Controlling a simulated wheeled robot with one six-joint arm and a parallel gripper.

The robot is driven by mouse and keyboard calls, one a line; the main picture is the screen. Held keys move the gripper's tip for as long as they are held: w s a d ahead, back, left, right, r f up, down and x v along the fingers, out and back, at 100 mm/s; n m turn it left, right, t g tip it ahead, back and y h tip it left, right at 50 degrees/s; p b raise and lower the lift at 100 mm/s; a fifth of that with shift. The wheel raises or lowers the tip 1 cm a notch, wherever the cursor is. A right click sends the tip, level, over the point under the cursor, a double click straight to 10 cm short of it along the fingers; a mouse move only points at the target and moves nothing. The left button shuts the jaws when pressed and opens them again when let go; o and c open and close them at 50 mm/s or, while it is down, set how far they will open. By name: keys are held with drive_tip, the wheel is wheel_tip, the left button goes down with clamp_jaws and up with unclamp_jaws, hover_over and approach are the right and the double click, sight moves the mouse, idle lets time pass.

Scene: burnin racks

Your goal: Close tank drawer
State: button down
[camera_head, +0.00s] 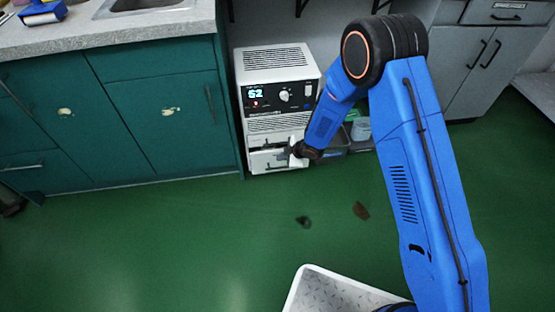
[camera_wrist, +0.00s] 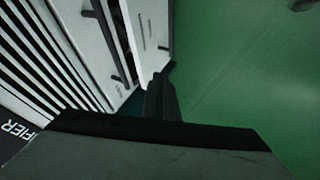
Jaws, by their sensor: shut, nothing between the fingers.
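The white dehumidifier-like unit (camera_head: 278,62) stands on the floor between cabinets, with a lit display and a knob. Low on its front, the tank drawer (camera_head: 265,161) sticks out a little. In the wrist view, the drawer (camera_wrist: 150,35) shows as a white panel with a dark gap beside it. My gripper (camera_head: 298,153) is at the drawer's right end in the head view. In the wrist view, my gripper (camera_wrist: 160,95) has its dark fingers together and empty, close to the drawer's edge. I cannot tell whether they touch it.
Green cabinets (camera_head: 160,115) stand left of the unit, under a grey counter (camera_head: 110,30). Bins (camera_head: 358,130) sit to its right, partly behind my arm. Two dark patches (camera_head: 361,210) lie on the green floor (camera_head: 200,230). The floor in front is otherwise mostly clear.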

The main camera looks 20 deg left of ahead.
drive_tip(key=shift+v, duration=1)
drive_tip(key=c, duration=2.4)
unclamp_jaws()
drive_tip(key=shift+d+r, duration=0.15)
drive_tip(key=shift+r, duration=0.1)
drive_tip(key=shift+c, duration=0.2)
drive_tip(key=o, duration=0.3)
drive_tip(key=shift+d, duration=0.15)
drive_tip(key=w+d+f+n+t+y, duration=0.1)
drive_tip(key=w+d+f+n+y, duration=0.2)
drive_tip(key=d+f+n+y, duration=0.9)
drive_tip(key=w+a+f+m+h, duration=0.1)
drive_tip(key=a+f, duration=0.1)
drive_tip(key=a, duration=0.3)
drive_tip(key=w+a+f+m+h, duration=0.1)
drive_tip(key=a+f, duration=0.1)
drive_tip(key=a, duration=0.3)
drive_tip(key=w+a+f+m+h, duration=0.1)
drive_tip(key=a+f, duration=0.1)
drive_tip(key=a, duration=0.3)
drive_tip(key=shift+w+a+f, duration=0.15)
drive_tip(key=shift+w+f, duration=0.1)
drive_tip(key=shift+f, duration=0.05)
clamp_jaws()
